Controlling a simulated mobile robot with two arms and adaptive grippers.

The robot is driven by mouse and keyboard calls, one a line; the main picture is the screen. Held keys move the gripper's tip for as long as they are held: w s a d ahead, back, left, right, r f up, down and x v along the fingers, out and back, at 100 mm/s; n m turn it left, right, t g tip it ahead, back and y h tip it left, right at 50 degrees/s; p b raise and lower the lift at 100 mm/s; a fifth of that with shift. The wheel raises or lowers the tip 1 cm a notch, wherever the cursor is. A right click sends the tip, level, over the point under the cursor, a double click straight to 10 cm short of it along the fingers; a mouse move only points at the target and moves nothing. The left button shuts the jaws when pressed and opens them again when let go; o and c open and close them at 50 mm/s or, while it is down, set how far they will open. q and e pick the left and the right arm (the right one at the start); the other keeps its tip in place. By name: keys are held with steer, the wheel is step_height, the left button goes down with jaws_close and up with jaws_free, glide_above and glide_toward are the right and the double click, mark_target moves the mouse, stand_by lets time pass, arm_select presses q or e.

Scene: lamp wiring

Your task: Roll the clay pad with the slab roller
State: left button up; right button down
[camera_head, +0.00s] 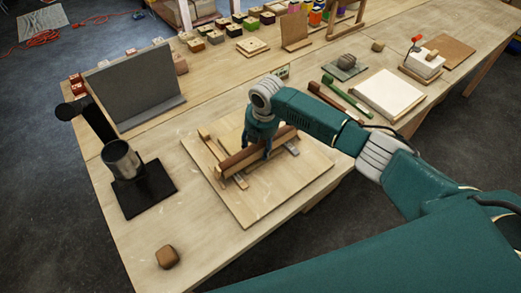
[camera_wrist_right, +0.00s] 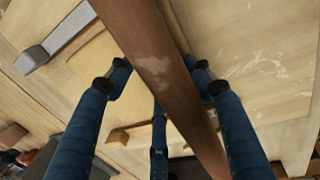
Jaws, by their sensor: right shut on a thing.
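The slab roller (camera_head: 236,163) is a long brown wooden bar lying across the middle of a square board (camera_head: 265,205). My right gripper (camera_head: 262,148) comes down over the bar and is shut on it. In the right wrist view the bar (camera_wrist_right: 150,50) runs diagonally between the fingers of the right gripper (camera_wrist_right: 160,85). A pale, flat square that looks like the clay pad (camera_head: 231,137) shows behind the roller; it also shows in the wrist view (camera_wrist_right: 100,62), partly hidden by the bar and a finger. My left gripper is not in view.
A grey-ended strip (camera_head: 240,181) and another (camera_head: 292,149) lie near the roller. A metal cup (camera_head: 122,160) on a black stand is at the left, with a grey panel (camera_head: 135,85) behind. A brown lump (camera_head: 169,257) lies in front; the table's front left is mostly clear.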

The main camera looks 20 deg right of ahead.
mark_target(238, 131)
steer(key=shift+w+a+f+b, duration=0.1)
steer(key=shift+w+a+b, duration=0.15)
steer(key=shift+w, duration=0.3)
steer(key=shift+w+a+b, duration=0.1)
steer(key=shift+w+b, duration=0.1)
steer(key=shift+w, duration=0.35)
steer(key=w+b, duration=0.1)
steer(key=w+a+b, duration=0.1)
steer(key=shift+w+f+b, duration=0.1)
steer(key=shift+w+b, duration=0.05)
steer(key=shift+b, duration=0.2)
steer(key=shift+w+a+b, duration=0.2)
steer(key=shift+w+b, duration=0.25)
steer(key=shift+w, duration=0.1)
steer(key=w+b, duration=0.1)
steer(key=b, duration=0.1)
steer(key=w+b, duration=0.1)
steer(key=shift+w+a+f+b, duration=0.1)
steer(key=shift+w+a+b, duration=0.1)
steer(key=shift+a+b, duration=0.2)
steer(key=shift+w+a+b, duration=0.15)
steer(key=shift+w+b, duration=0.25)
steer(key=shift+b, duration=0.25)
